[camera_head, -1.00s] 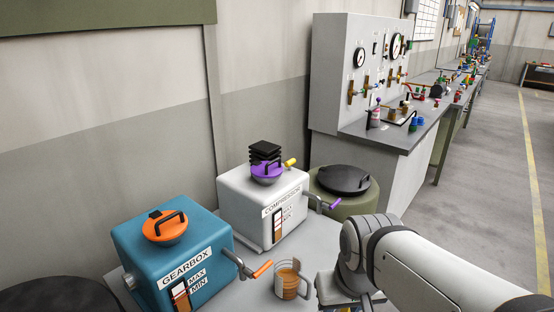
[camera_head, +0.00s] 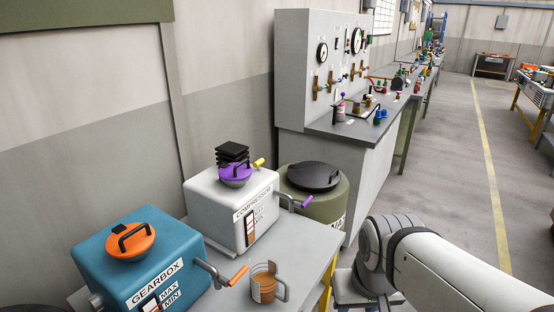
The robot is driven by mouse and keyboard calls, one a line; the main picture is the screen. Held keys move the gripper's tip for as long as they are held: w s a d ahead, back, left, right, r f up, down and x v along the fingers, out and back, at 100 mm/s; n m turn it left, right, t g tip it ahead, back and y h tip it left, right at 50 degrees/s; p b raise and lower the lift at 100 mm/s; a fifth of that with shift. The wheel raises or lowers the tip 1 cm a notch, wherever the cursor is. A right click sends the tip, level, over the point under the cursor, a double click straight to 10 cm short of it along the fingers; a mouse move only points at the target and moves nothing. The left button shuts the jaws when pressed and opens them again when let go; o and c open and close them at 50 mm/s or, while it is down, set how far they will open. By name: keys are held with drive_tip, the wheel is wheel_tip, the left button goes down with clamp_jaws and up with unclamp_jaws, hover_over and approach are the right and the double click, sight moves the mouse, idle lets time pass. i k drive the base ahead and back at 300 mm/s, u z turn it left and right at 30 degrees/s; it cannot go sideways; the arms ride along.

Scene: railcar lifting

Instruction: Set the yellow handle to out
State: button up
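A small yellow handle (camera_head: 258,162) sticks out at the back right of the white COMPRESSOR box (camera_head: 213,202). Its end points up and to the right, and its base is partly hidden behind the purple cap (camera_head: 236,174). I cannot read any in or out marking by it. My white arm reaches in from the lower right, well apart from the box. My gripper does not show in this view.
A purple-tipped lever (camera_head: 303,202) juts from the box's right side. The blue GEARBOX box (camera_head: 130,255) with an orange-tipped lever (camera_head: 238,276) and a brown-filled jug (camera_head: 265,287) stand nearby. A green drum (camera_head: 325,209) is behind. Open floor lies right.

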sight(257, 164)
drive_tip(key=z, duration=2.15)
drive_tip(key=i, duration=1.95)
drive_tip(key=u, duration=1.2)
drive_tip(key=k, duration=0.1)
drive_tip(key=u, duration=1.85)
drive_tip(key=i, duration=1)
drive_tip(key=u, duration=0.1)
